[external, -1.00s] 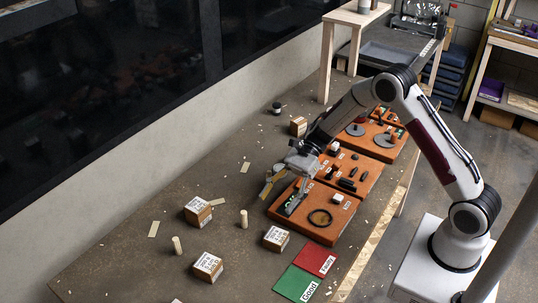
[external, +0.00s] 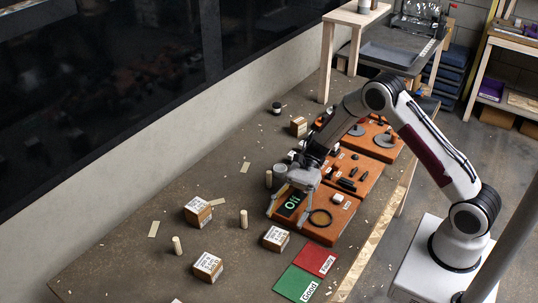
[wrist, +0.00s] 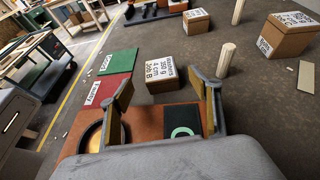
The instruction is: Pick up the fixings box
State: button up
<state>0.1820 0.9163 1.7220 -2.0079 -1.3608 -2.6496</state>
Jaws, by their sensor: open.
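Several small cardboard boxes with white printed labels stand on the bench. One box (external: 276,238) is beside the front orange board; it also shows beyond my fingers in the wrist view (wrist: 165,78). Another box (external: 198,211) is farther left and shows at the upper right of the wrist view (wrist: 287,35). A third box (external: 208,266) is nearer the front and also shows at the wrist view's top (wrist: 196,20). I cannot tell surely which label reads fixings. My gripper (external: 287,210) is open and empty above the front orange board, apart from the boxes.
The orange board (external: 325,232) holds a black ring and a dark display. Green (external: 298,283) and red (external: 317,260) mats lie in front. Wooden dowels (external: 243,219) stand among the boxes, one very near the closest box. Another box (external: 299,126) stands farther back.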

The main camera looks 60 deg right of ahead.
aim_at(278, 233)
jog(key=shift+a+f, duration=0.1)
jog(key=shift+a, duration=0.2)
jog(key=shift+a, duration=0.1)
jog(key=shift+f+x, duration=0.15)
jog(key=shift+x, duration=1.15)
jog(key=shift+f+x, duration=0.1)
jog(key=shift+x, duration=1.15)
jog(key=c, duration=1.5)
